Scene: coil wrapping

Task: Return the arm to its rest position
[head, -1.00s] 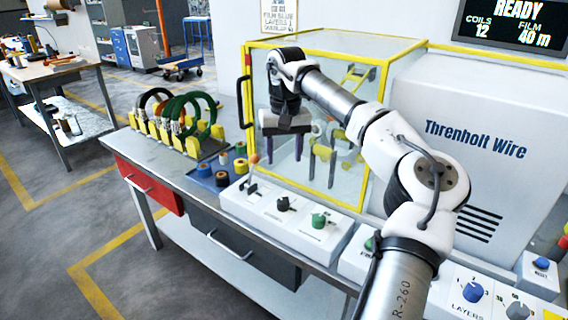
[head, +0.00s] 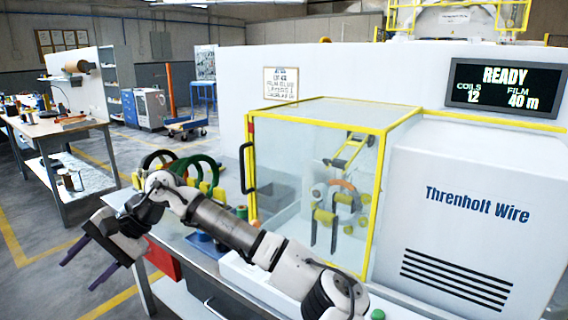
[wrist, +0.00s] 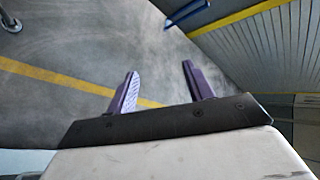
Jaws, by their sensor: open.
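My gripper (head: 84,267) is at the left in the head view, out past the front edge of the bench, over the floor. Its two purple fingers are apart with nothing between them. The wrist view shows the same open fingers (wrist: 161,88) with grey floor and a yellow line beyond. My arm reaches across in front of the bench from the lower right, bent at the elbow, and hides much of the bench top.
The wrapping machine's clear cabinet (head: 310,170) with yellow frame is shut behind my arm. Dark and green coils (head: 205,168) stand on the bench. The display (head: 508,84) reads READY, 12 coils, 40 m film. A cluttered table (head: 50,127) stands far left; floor between is clear.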

